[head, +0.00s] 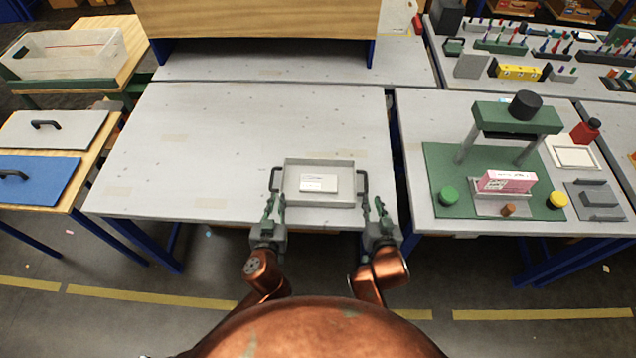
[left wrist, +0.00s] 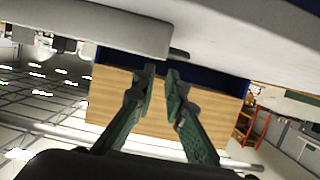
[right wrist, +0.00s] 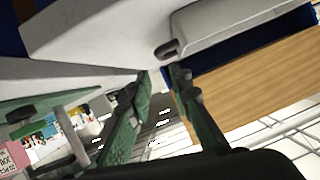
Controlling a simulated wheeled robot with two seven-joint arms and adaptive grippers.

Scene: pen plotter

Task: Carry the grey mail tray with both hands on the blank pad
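The grey mail tray (head: 290,190) sits near the front edge of the middle table, with a white printed card (head: 319,183) in it and a dark handle at each end. My left gripper (head: 271,203) is just short of the left handle (head: 275,180). In the left wrist view its fingertips (left wrist: 161,72) are apart, with a handle (left wrist: 180,53) beyond them. My right gripper (head: 376,207) is just short of the right handle (head: 363,183). In the right wrist view its fingertips (right wrist: 160,74) are apart, with a handle (right wrist: 166,49) beyond them. I cannot tell which surface is the blank pad.
The middle table (head: 190,140) is clear left of the tray. A right table holds a green stand (head: 518,117), a pink box (head: 507,182) and a pale square pad (head: 574,157). A gap separates the two tables. A wooden-faced shelf (head: 250,30) stands behind.

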